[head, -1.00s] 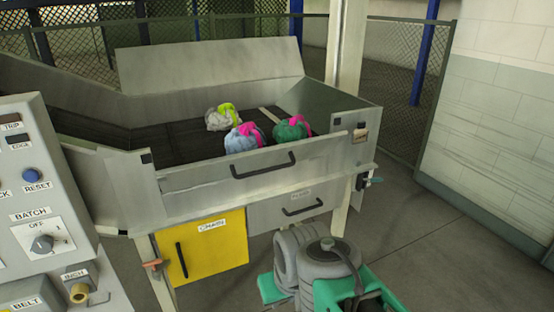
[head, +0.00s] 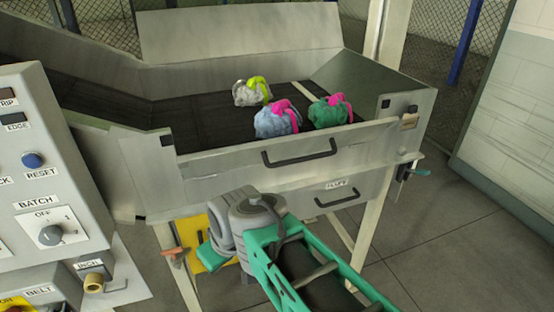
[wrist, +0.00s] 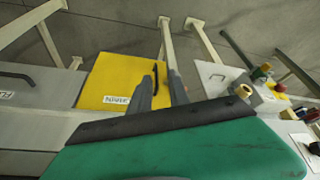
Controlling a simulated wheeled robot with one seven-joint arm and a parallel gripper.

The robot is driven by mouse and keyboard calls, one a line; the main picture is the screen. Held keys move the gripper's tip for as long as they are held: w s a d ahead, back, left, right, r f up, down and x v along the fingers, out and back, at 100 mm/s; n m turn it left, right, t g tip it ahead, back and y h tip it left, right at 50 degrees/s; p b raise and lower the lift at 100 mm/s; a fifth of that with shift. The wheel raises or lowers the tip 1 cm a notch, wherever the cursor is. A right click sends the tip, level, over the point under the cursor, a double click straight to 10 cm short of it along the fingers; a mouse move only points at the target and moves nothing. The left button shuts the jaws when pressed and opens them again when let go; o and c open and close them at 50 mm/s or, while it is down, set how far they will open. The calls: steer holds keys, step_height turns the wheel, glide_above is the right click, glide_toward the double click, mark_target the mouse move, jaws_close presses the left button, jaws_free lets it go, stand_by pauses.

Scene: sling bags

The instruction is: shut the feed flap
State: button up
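The feed flap seems to be the wide grey front panel (head: 230,165) of the hopper, with a black bar handle (head: 300,153), in the head view. Its top edge stands out from the black corner pads (head: 386,104), so it looks tilted outward. In the wrist view, my gripper (wrist: 160,78) shows two grey fingers spaced apart with nothing between them, in front of the yellow door (wrist: 112,78). In the head view my arm reaches in below the flap, and the fingers cannot be made out. I see no contact with the flap.
Several soft bags (head: 275,120) lie on the dark belt (head: 190,120) behind the flap. A grey lower door (head: 338,195) with its own handle is under it. A control panel (head: 45,170) stands at the left. Open floor lies right.

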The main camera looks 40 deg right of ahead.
steer(key=w+d+f+n+t+b, duration=0.3)
steer(key=w+d+f+n+b, duration=0.15)
steer(key=d+f, duration=0.2)
steer(key=n+t+h, duration=0.6)
steer(key=n+t, duration=0.2)
steer(key=t, duration=0.2)
glide_toward(301, 159)
steer(key=x, duration=1)
steer(key=shift+s+d+f, duration=0.1)
steer(key=shift+f, duration=0.05)
steer(key=shift+w+d+f, duration=0.1)
steer(key=shift+w+d, duration=0.1)
steer(key=shift+w, duration=0.25)
